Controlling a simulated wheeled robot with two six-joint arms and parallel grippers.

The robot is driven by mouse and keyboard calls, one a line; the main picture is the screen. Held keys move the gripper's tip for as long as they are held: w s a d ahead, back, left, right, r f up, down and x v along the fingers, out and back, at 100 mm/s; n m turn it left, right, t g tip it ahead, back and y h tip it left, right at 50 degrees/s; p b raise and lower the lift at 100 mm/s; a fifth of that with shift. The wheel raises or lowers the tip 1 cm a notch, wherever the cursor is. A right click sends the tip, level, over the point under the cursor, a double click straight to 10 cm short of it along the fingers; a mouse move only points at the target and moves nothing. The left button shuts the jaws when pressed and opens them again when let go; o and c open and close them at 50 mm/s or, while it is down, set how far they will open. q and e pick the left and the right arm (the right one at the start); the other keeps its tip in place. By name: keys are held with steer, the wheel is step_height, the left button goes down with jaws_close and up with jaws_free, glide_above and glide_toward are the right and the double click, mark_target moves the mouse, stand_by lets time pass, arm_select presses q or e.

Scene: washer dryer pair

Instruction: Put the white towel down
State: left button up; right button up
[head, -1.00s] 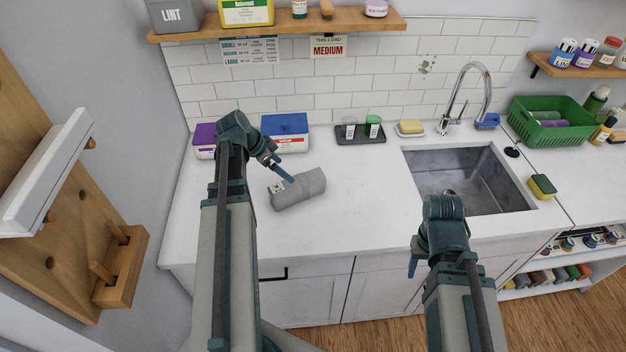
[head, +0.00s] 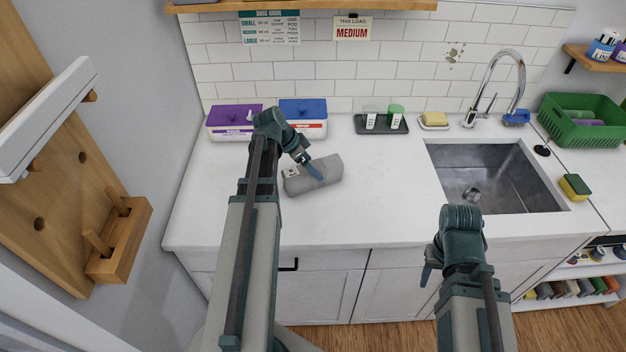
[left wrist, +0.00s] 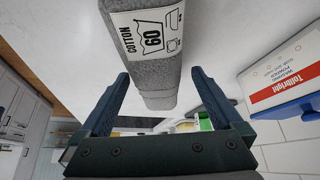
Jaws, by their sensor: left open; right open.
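A grey rolled towel (head: 330,170) lies on the white counter (head: 210,200), in front of two lidded tubs. It looks grey rather than white. My right gripper (head: 428,274) is open and empty, low in front of the counter; only one finger shows clearly.
A purple-lidded tub (head: 232,128) and a blue-lidded tub (head: 305,125) stand against the tiled wall. A dark tray (head: 382,125) with two small containers is right of them. The sink (head: 500,180) opens further right. Counter in front of the towel is clear.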

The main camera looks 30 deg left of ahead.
arm_select(q)
steer(key=b+x, duration=0.2)
steer(key=s+b+x, duration=0.1)
steer(key=b+x, duration=0.1)
steer(key=shift+w+f, duration=0.1)
steer(key=shift+f, duration=0.2)
steer(key=shift+w+d+f+b, duration=0.15)
steer(key=shift+w+f+b, duration=0.15)
steer(key=shift+f+b, duration=0.15)
steer(key=shift+r, duration=0.15)
arm_select(e)
step_height(320, 180, down, 5)
steer(key=shift+r, duration=0.15)
arm_select(q)
jaws_close()
steer(key=shift+r, duration=0.1)
arm_select(e)
steer(key=shift+r, duration=0.1)
